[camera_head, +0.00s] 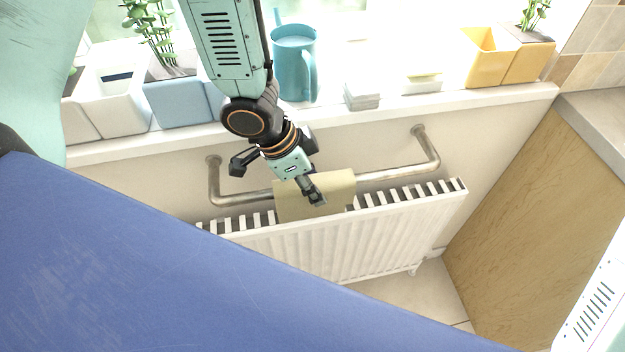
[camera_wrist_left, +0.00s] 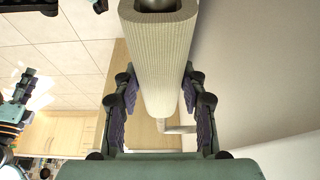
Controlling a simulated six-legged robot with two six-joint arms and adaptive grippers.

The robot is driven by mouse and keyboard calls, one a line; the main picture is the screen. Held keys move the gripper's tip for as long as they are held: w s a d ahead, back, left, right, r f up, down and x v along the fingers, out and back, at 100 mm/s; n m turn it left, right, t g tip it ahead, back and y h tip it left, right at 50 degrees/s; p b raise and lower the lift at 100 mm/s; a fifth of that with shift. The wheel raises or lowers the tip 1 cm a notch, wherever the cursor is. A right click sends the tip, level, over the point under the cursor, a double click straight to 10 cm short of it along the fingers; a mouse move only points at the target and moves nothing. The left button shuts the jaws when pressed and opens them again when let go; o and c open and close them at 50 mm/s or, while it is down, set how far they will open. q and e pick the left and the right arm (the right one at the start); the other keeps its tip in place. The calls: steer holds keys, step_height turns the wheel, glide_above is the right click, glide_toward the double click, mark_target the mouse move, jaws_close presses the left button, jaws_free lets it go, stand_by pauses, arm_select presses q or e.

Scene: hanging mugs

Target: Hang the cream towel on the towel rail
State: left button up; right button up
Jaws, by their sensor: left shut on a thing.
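The cream towel (camera_head: 340,185) lies over the middle of the metal towel rail (camera_head: 398,174), with its front face hanging in front of the rail. In the left wrist view the towel (camera_wrist_left: 160,55) is a ribbed fold around the rail, which shows at its near end and beyond its far end (camera_wrist_left: 175,129). My left gripper (camera_head: 314,193) is at the towel from above. Its fingers (camera_wrist_left: 162,105) stand on both sides of the fold, shut on it. Part of the towel is hidden behind the gripper. My right gripper (camera_wrist_left: 22,92) shows partly at the left wrist view's edge; its jaws are unclear.
A white radiator (camera_head: 400,232) stands below the rail. The windowsill (camera_head: 200,139) above holds planters, a blue watering can (camera_head: 295,65) and yellow pots (camera_head: 487,60). A wooden cabinet (camera_head: 545,200) stands at right. A large blue surface (camera_head: 150,270) fills the lower left.

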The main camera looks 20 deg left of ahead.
arm_select(q)
steer(key=o, duration=1.3)
steer(key=shift+v, duration=3.75)
